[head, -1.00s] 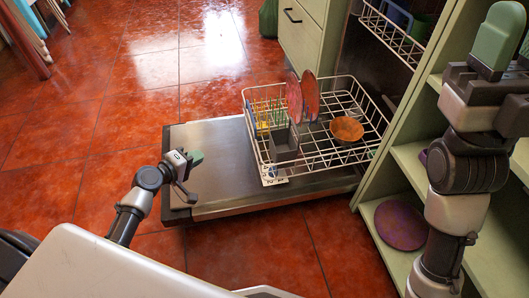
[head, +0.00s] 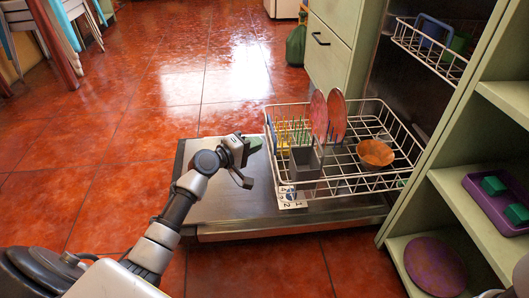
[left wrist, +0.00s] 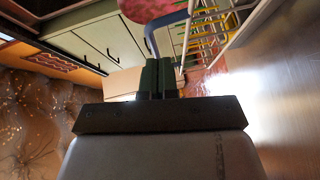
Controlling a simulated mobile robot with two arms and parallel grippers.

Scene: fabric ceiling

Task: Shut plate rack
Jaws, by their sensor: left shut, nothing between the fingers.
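The lower plate rack (head: 345,185) is a white wire basket standing pulled out on the open dishwasher door (head: 225,205). It holds two reddish plates (head: 319,115), an orange bowl (head: 375,153) and a grey cutlery box (head: 305,165). My left gripper (head: 250,146) is over the door, just left of the rack's outer end; whether it touches the rack is unclear. In the left wrist view, its green fingers (left wrist: 157,77) are together and empty, and part of the rack (left wrist: 222,35) shows at upper right. My right gripper is out of the head view.
The upper rack (head: 425,45) is inside the dishwasher, holding blue and green items. At right, shelves hold a purple tray (head: 490,200) and a purple round plate (head: 435,265). A green cabinet (head: 340,50) stands behind the rack.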

